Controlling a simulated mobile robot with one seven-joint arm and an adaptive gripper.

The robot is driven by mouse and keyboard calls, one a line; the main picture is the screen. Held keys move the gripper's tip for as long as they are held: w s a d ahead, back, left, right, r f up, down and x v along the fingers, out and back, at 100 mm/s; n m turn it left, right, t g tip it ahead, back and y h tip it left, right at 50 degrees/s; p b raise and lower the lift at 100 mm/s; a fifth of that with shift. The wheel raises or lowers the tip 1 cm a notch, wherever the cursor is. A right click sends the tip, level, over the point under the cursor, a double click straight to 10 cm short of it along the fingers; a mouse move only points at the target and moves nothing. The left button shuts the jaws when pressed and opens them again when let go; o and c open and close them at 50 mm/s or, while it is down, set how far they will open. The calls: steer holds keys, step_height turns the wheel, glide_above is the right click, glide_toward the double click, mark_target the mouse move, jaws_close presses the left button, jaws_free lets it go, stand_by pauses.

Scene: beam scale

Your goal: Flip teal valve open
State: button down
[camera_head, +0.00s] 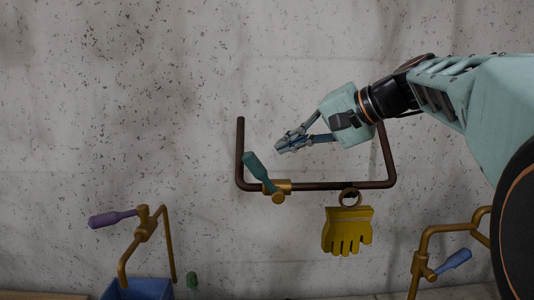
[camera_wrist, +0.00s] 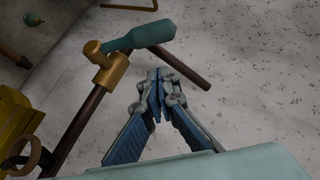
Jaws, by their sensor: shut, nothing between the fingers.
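The teal valve handle (camera_head: 258,171) sits on a brass valve body (camera_head: 277,190) on a dark brown pipe (camera_head: 325,186) fixed to the wall. The handle tilts up and to the left from the body. In the wrist view the teal handle (camera_wrist: 146,35) lies beyond my fingertips and the brass body (camera_wrist: 108,70) is to their upper left. My gripper (camera_head: 283,146) is shut and empty, above and to the right of the handle in the head view. It does not appear to touch the handle. In the wrist view my fingertips (camera_wrist: 156,80) meet.
A yellow glove-shaped thing (camera_head: 347,231) hangs by a ring from the pipe. A purple-handled valve (camera_head: 112,219) is at lower left above a blue box (camera_head: 138,289). A blue-handled valve (camera_head: 453,262) is at lower right. The upper left wall is clear.

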mark_target(273, 185)
steer(key=shift+s+a+f, duration=0.2)
steer(key=shift+a+f, duration=0.35)
steer(key=shift+a, duration=0.25)
steer(key=shift+s+a+f, duration=0.2)
steer(key=shift+a+f, duration=0.3)
steer(key=shift+a, duration=0.25)
